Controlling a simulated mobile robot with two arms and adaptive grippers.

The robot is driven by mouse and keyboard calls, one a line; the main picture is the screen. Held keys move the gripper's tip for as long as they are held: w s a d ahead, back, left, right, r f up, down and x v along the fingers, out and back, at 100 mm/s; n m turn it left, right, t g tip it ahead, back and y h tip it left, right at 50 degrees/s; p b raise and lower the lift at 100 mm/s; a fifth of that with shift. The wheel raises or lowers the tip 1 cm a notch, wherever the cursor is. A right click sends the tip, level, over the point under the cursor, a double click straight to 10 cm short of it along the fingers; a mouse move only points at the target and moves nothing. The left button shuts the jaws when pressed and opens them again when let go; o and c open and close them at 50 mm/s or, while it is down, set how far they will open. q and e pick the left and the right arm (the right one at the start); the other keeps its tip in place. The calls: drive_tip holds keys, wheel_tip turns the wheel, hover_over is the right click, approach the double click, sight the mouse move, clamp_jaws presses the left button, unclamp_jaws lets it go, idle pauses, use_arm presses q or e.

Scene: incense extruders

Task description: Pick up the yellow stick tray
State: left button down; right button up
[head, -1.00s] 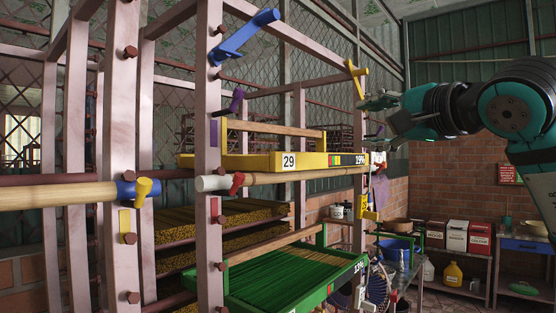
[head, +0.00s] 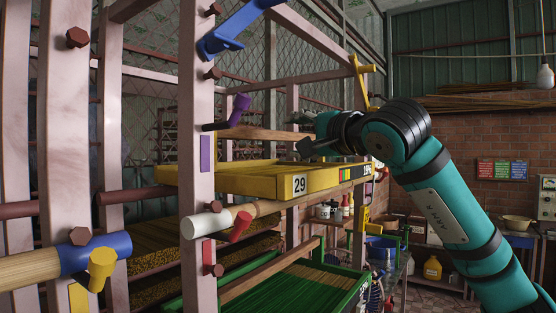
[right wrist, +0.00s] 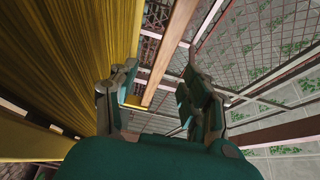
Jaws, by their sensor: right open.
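The yellow stick tray (head: 262,183) rests on the rack, its front rim marked 29 and its long side facing me. A wooden bar (head: 258,132) runs just above it. My right gripper (head: 308,133) is over the tray's right part, near the bar's right end. The wooden bar (right wrist: 170,50) shows beyond, between the fingertips. Yellow sticks (right wrist: 55,60) fill the left side there. I cannot tell whether the fingers touch the bar. My left gripper is out of view.
A green stick tray (head: 300,285) sits on the level below. A rack post (head: 198,110) stands before the yellow tray's left end. A blue lever (head: 238,32), a purple peg (head: 238,106) and a white-ended roller (head: 215,222) stick out nearby. A brick wall stands behind right.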

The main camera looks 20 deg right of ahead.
sight(281, 135)
drive_tip(key=p+x, duration=0.1)
drive_tip(key=x, duration=0.2)
drive_tip(key=shift+w+a+r+p, duration=0.1)
drive_tip(key=shift+w+p, duration=0.2)
drive_tip(key=p, duration=0.1)
drive_tip(key=w, duration=0.1)
drive_tip(key=w+p, duration=0.1)
drive_tip(key=shift+a+r+p, duration=0.3)
drive_tip(key=shift+r, duration=0.1)
drive_tip(key=shift+f+p+x, duration=0.2)
drive_tip(key=shift+p+x, duration=0.35)
drive_tip(key=shift+x, duration=0.5)
drive_tip(key=shift+w+f, duration=0.15)
drive_tip(key=shift+w, duration=0.15)
drive_tip(key=shift+s, duration=0.2)
drive_tip(key=c, duration=0.3)
clamp_jaws()
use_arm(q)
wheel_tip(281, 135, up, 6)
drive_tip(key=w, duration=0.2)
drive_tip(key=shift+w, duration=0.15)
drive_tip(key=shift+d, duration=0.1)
